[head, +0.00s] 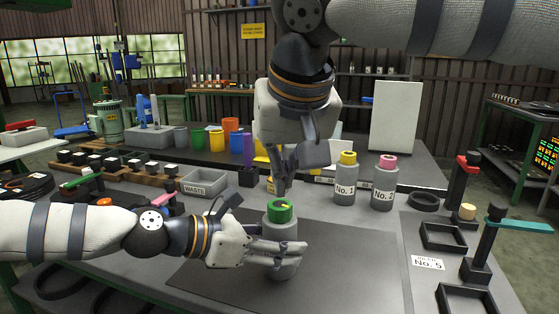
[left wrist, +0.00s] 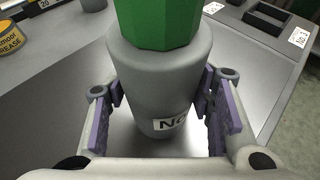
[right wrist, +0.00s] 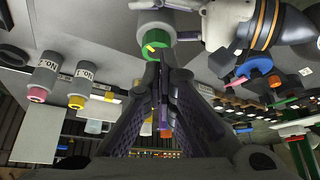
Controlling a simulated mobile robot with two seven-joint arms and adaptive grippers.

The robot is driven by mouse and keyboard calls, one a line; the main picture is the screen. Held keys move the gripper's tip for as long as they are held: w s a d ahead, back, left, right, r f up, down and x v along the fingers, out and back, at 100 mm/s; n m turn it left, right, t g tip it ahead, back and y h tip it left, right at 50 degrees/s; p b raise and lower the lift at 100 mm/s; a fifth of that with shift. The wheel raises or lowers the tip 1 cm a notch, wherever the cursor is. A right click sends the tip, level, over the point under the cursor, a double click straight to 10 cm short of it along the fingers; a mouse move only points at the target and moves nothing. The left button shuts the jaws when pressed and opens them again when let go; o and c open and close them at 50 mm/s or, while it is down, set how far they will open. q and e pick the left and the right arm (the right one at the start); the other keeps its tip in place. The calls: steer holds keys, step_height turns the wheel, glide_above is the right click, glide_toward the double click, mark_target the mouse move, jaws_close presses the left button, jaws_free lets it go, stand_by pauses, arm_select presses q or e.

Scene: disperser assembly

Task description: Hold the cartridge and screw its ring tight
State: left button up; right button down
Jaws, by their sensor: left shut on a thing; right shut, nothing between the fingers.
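The grey cartridge (head: 281,228) stands upright on the dark mat, with a green ring (head: 280,208) on its top. In the left wrist view the cartridge (left wrist: 160,75) sits between my left fingers, its label partly cut off, under the green ring (left wrist: 155,22). My left gripper (head: 290,255) is shut around the cartridge body from the left. My right gripper (head: 283,190) points down from above, shut and empty, its fingertips just over the ring. In the right wrist view the fingertips (right wrist: 158,60) lie close to the green ring (right wrist: 157,38); I cannot tell whether they touch.
Bottles No. 1 (head: 345,180) and No. 2 (head: 384,184) stand behind to the right. A waste tray (head: 204,183) is at back left. Clamp stands (head: 483,245) and square frames (head: 443,237) line the right side. The mat (head: 350,255) right of the cartridge is clear.

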mark_target(280, 226)
steer(key=shift+r, duration=0.1)
arm_select(q)
steer(key=shift+w+a, duration=0.1)
arm_select(e)
steer(key=f, duration=0.6)
steer(key=shift+d+f, duration=0.1)
steer(key=shift+d, duration=0.3)
steer(key=shift+w+a, duration=0.1)
steer(key=shift+w, duration=0.4)
steer(key=shift+a+f, duration=0.1)
steer(key=shift+a, duration=0.2)
stand_by(0.7)
steer(key=shift+s, duration=0.2)
